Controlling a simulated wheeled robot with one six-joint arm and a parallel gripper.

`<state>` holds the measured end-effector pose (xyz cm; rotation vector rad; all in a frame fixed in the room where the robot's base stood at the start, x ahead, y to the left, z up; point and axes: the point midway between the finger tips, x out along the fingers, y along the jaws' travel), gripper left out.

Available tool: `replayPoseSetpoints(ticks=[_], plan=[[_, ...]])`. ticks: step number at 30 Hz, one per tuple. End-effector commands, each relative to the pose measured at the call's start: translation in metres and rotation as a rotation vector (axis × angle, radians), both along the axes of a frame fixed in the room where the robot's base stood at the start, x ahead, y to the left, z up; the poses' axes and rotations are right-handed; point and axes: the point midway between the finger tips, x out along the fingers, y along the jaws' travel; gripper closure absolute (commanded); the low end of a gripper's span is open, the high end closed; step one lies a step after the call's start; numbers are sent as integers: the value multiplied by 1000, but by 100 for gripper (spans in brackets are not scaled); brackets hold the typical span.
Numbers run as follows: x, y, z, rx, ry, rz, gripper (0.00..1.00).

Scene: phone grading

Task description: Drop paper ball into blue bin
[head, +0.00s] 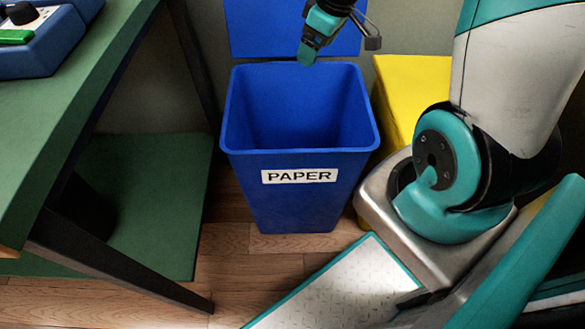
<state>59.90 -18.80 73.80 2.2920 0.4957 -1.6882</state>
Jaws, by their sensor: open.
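The blue bin (300,195) stands on the floor in the middle of the head view, with a white PAPER label on its front. Its top is open, and a blue panel that looks like its raised lid (258,30) stands behind the rim. My gripper (308,55) hangs at the top of the view, over or just behind the bin's back rim; the exact depth is hard to tell. It is open, and I see nothing between its fingers. No paper ball shows. The visible inside walls of the bin are bare; the bottom is hidden behind the front wall.
A yellow bin or box (410,85) stands close to the right of the blue bin. A green table (75,95) with dark legs and a low green shelf (160,190) is on the left. A blue device (45,50) sits on the table. Some wooden floor (240,275) is clear in front.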

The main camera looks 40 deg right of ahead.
Motion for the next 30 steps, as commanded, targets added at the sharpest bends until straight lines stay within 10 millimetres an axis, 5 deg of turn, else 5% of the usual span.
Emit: replayPoseSetpoints(ticks=[3,10,30], plan=[[-8,-4,33,-2,-3,-2,15],[-18,-8,67,0,-1,0,15],[-22,-7,76,2,1,3,15]])
